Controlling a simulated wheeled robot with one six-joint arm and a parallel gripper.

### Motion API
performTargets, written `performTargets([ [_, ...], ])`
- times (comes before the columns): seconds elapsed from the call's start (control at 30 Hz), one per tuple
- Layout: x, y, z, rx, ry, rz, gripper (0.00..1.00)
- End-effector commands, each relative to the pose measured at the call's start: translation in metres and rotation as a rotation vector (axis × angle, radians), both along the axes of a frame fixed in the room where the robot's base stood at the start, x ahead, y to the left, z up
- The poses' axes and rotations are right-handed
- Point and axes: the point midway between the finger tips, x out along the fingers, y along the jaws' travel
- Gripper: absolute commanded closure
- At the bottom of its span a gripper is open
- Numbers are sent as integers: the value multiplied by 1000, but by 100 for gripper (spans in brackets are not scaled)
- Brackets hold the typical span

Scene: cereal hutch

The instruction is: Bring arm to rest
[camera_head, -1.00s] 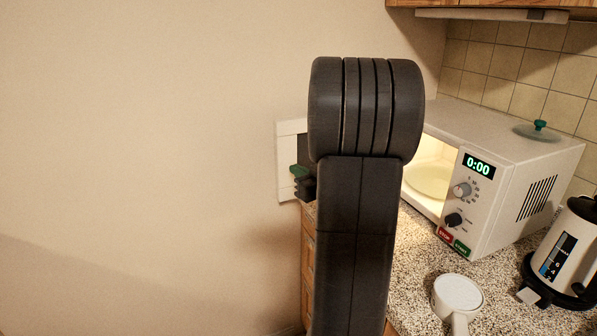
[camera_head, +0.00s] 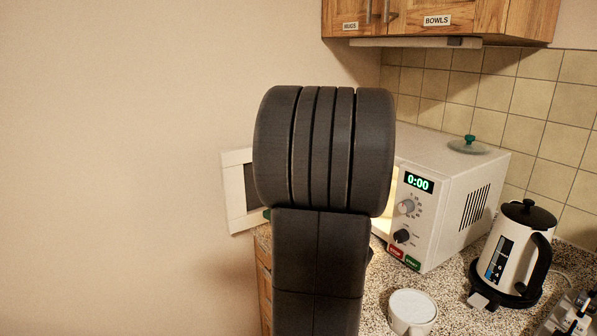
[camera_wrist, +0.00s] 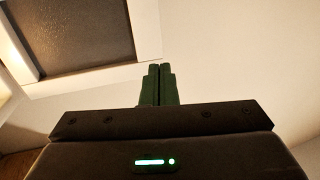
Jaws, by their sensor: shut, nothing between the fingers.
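My gripper (camera_wrist: 159,70) shows in the wrist view with its two green fingers together and nothing between them. Ahead of the fingers, up and to the left, is the open microwave door (camera_wrist: 148,30) with its dark window. In the head view my dark arm stands in the middle and hides most of my gripper. The white microwave (camera_head: 455,190) is behind it to the right, its door (camera_head: 236,205) swung open to the left. Its display reads 0:00. My arm covers most of the microwave's opening.
A glass lid (camera_head: 468,147) with a green knob lies on the microwave. A white cup (camera_head: 412,312) and a kettle (camera_head: 512,250) stand on the speckled counter (camera_head: 445,285). A wooden wall cupboard (camera_head: 480,22) labelled BOWLS hangs above. The wall at left is bare.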

Motion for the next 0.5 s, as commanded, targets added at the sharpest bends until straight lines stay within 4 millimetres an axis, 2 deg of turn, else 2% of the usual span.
performTargets([
  [0.27, 8, 10, 0, -1, 0, 3, 100],
  [0.5, 31, 36, 0, -1, 0, 4, 100],
])
